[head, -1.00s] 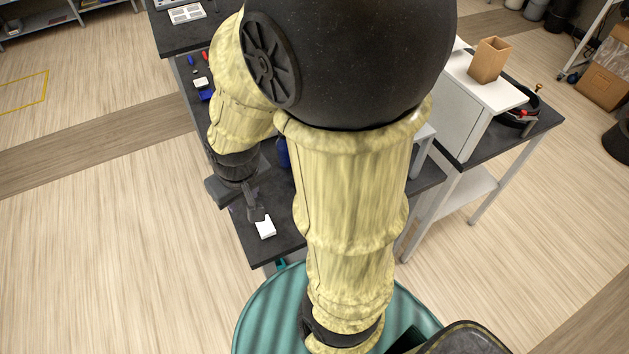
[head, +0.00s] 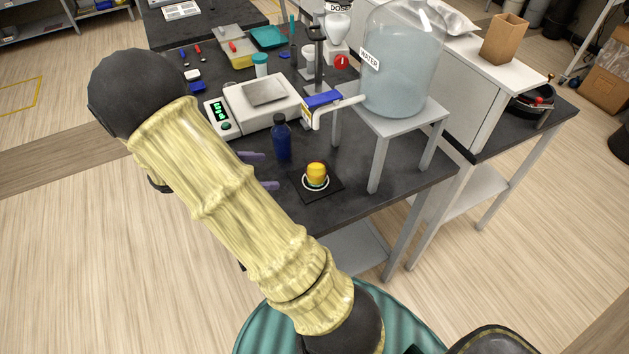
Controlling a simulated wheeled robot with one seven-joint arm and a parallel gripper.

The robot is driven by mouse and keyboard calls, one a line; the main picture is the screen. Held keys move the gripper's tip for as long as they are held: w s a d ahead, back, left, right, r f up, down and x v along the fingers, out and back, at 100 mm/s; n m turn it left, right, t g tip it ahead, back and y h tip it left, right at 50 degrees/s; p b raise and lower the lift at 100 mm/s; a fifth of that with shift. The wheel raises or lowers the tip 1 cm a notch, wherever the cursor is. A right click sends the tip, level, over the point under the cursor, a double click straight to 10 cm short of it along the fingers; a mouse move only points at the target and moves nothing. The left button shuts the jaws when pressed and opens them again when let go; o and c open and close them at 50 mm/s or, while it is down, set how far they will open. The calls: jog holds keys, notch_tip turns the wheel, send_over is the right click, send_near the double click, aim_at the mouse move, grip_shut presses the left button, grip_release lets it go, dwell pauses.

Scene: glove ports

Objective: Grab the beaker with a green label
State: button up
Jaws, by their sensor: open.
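I see no clearly readable green label. A small yellow-and-orange vessel (head: 317,172) stands upright on a black square pad (head: 332,190) with a white ring around its base; a hint of green shows low on it. It may be the beaker, but I cannot tell. My gripper (head: 260,170) shows only as two pale purple fingers sticking out to the right from behind my arm. They are apart, with nothing seen between them, left of the vessel and apart from it. The rest of my gripper is hidden.
A dark blue bottle (head: 281,140) stands close, right of the fingers and behind the vessel. A balance (head: 240,112) is behind it. A large water carboy (head: 400,75) sits on a grey stand (head: 402,122) at right. The bench front right of the pad is clear.

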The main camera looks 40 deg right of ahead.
aim_at(307, 166)
jog(key=shift+d+h, duration=0.2)
jog(key=shift+h, duration=0.1)
jog(key=p+x, duration=0.2)
jog(key=x, duration=1)
jog(key=shift+w+d, duration=0.1)
jog(key=shift+w, duration=0.05)
jog(key=shift+n, duration=0.3)
